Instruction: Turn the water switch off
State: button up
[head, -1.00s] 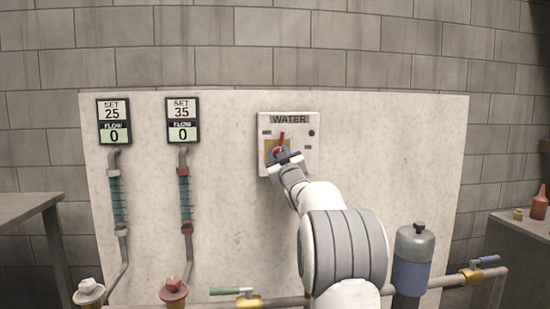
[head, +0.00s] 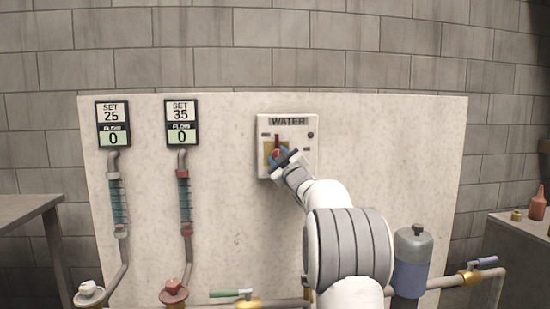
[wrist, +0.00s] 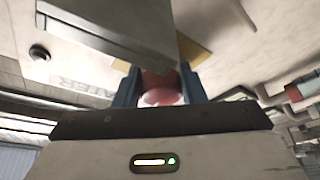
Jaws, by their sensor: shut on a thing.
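The water switch is a red rotary knob on a white box labelled WATER (head: 304,136), mounted on the pale panel. The red knob (head: 277,142) shows just above my gripper (head: 280,158) in the head view, its pointer standing about upright. In the wrist view the knob (wrist: 160,90) sits between the two blue fingers of my gripper (wrist: 159,88). My gripper is shut on the knob. Much of the knob is hidden by my gripper in the head view.
Two flow meters, the left display (head: 113,124) and the right display (head: 182,123), both read 0. A blue-grey canister (head: 413,262) stands at the lower right beside a pipe with a valve (head: 472,275). The panel (head: 390,150) right of the box is bare.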

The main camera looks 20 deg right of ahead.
jog(key=shift+a+r, duration=0.4)
jog(key=shift+r, duration=0.1)
jog(key=o, duration=0.9)
jog(key=shift+o, duration=0.3)
jog(key=shift+f, duration=0.2)
jog(key=shift+d+f, duration=0.1)
jog(key=v, duration=0.7)
jog(key=shift+s+p, duration=0.3)
jog(key=shift+s, duration=0.1)
